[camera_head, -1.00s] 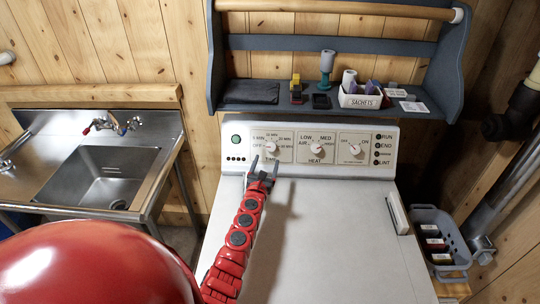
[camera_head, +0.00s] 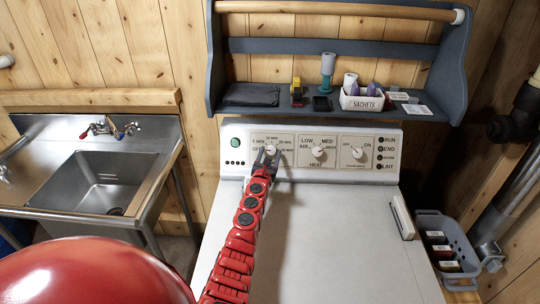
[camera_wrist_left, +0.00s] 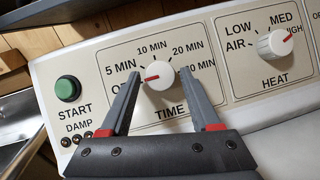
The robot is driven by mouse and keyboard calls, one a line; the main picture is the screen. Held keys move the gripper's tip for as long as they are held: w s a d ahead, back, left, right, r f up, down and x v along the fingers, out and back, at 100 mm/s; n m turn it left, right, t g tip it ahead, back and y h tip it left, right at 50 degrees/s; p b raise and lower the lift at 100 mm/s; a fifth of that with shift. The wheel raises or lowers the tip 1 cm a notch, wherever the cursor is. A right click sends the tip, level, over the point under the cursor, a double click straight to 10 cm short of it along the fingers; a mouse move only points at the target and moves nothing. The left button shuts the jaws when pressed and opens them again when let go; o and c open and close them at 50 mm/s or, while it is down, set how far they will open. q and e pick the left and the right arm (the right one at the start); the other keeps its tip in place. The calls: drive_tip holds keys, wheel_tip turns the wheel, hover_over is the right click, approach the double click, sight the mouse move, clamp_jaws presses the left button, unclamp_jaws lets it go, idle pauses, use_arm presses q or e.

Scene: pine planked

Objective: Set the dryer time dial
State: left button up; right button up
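The white time dial (camera_wrist_left: 158,76) sits on the dryer's control panel (camera_wrist_left: 135,55); it also shows small in the head view (camera_head: 271,150). In the left wrist view its red pointer points left, between the partly hidden OFF mark and 5 MIN. My left gripper (camera_wrist_left: 159,75) is open, with one finger on each side of the dial and a gap showing on both sides. In the head view my left gripper (camera_head: 266,154) is at the panel, partly covering the dial's surroundings. How deep the fingertips reach cannot be told. My right gripper is not in view.
The heat dial (camera_wrist_left: 277,44) is right of the time dial, and the green start button (camera_wrist_left: 68,88) is left. A shelf (camera_head: 345,110) with several small items overhangs the panel. The dryer top (camera_head: 335,235) is mostly clear.

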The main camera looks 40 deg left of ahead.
use_arm(q)
clamp_jaws()
